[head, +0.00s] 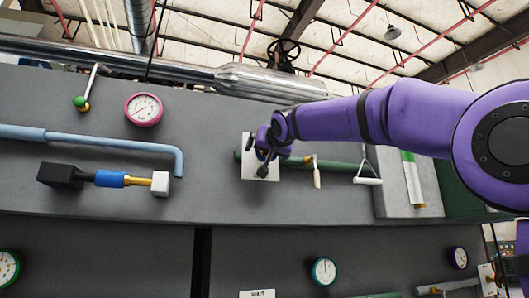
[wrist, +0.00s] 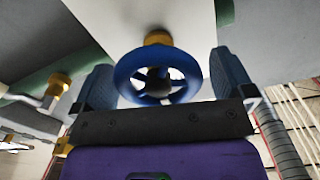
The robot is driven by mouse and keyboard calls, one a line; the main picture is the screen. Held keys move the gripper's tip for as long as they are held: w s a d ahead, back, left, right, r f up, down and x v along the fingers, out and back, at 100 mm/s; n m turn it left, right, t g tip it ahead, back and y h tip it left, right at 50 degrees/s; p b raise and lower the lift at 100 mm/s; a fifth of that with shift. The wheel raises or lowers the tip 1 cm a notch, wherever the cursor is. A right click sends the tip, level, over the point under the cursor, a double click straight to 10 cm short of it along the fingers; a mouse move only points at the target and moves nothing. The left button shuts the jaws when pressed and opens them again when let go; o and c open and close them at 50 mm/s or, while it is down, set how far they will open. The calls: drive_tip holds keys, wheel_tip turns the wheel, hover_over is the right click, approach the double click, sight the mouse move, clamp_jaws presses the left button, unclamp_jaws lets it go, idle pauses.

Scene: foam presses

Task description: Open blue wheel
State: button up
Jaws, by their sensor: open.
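The blue wheel (wrist: 128,87) shows in the wrist view as a round handwheel with spokes and a dark hub. It sits on a brass-coloured stem (wrist: 158,37) in front of a white plate (wrist: 197,22). My gripper (wrist: 163,62) is open, with one finger on each side of the wheel. Small gaps seem to show between fingers and rim; contact is not clear. In the head view my gripper (head: 266,150) is at the white plate (head: 262,175) on the grey panel, and it mostly hides the wheel there.
A green pipe (head: 340,166) with a white-handled lever (head: 316,177) runs right of the plate. Left are a pink gauge (head: 144,109), a blue pipe (head: 90,139) and a green-knobbed lever (head: 81,102). A dark handwheel (head: 284,52) stands above the panel.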

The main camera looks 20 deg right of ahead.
drive_tip(key=shift+w, duration=0.75)
drive_tip(key=c, duration=0.9)
drive_tip(key=n, duration=0.6)
drive_tip(key=shift+a+n, duration=0.15)
drive_tip(key=shift+n, duration=0.25)
drive_tip(key=n, duration=0.3)
drive_tip(key=shift+a+f, duration=0.1)
drive_tip(key=shift+n, duration=1.9)
drive_tip(key=shift+f, duration=0.1)
